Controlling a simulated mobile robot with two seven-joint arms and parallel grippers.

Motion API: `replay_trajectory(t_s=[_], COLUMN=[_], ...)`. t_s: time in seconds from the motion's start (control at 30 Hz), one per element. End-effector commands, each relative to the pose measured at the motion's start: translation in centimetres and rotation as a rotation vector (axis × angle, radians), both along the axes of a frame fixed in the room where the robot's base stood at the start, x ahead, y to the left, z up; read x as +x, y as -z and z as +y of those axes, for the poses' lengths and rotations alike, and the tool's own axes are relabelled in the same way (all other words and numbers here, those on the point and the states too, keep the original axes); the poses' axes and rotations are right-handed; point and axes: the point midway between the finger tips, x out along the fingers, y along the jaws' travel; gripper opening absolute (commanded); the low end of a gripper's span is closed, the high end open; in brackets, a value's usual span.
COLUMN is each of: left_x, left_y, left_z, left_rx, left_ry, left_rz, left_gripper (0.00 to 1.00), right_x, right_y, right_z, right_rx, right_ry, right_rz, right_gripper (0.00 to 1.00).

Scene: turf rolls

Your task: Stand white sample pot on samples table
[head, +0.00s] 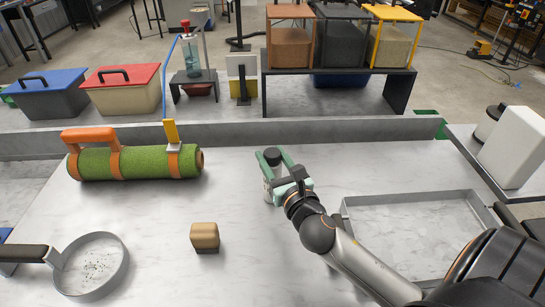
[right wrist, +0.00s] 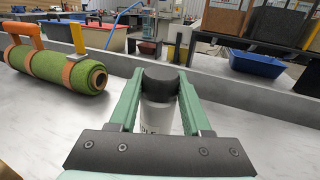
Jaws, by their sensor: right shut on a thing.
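The white sample pot (right wrist: 157,117) has a black lid and some dark lettering on its side. It stands upright between the green fingers of my right gripper (head: 272,172), which is shut on it. In the head view the pot (head: 268,190) is near the middle of the pale marble-look table (head: 240,265). I cannot tell whether its base touches the tabletop. In the right wrist view the gripper (right wrist: 160,100) has one finger on each side of the pot, below the lid. My left gripper is not in view.
A green turf roll (head: 140,162) with orange straps lies at left. A round pan (head: 92,265) and a tan block (head: 205,236) are at front left. A shallow tray (head: 345,215) is at right. A side table with a white box (head: 515,147) is at far right. A low wall runs behind.

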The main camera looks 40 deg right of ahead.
Motion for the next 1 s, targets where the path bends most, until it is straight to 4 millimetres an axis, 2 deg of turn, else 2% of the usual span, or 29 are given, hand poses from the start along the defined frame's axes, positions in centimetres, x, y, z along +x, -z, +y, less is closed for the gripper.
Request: replay_trajectory(t_s=[0.03, 0.07, 0.3, 0.67, 0.77, 1.0], left_x=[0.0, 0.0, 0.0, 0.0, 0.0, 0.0], left_y=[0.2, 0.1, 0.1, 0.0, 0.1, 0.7], left_z=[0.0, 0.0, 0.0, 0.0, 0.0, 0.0], left_rx=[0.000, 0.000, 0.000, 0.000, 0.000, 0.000], left_ry=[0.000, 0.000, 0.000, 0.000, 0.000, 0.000], left_rz=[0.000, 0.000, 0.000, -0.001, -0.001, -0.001], left_gripper=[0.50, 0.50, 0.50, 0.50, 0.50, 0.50], right_x=[0.0, 0.0, 0.0, -0.3, -1.5, -5.6], right_y=[0.3, 0.2, 0.2, -0.1, 0.1, 0.2], right_z=[0.0, 0.0, 0.0, 0.1, 0.3, 1.2], right_rx=[-0.001, 0.000, 0.000, -0.001, 0.001, 0.002], right_ry=[0.000, 0.000, 0.000, -0.001, -0.002, -0.001], right_rz=[0.000, 0.001, 0.001, 0.002, 0.004, 0.004], right_gripper=[0.00, 0.51, 0.78, 0.78, 0.78, 0.78])
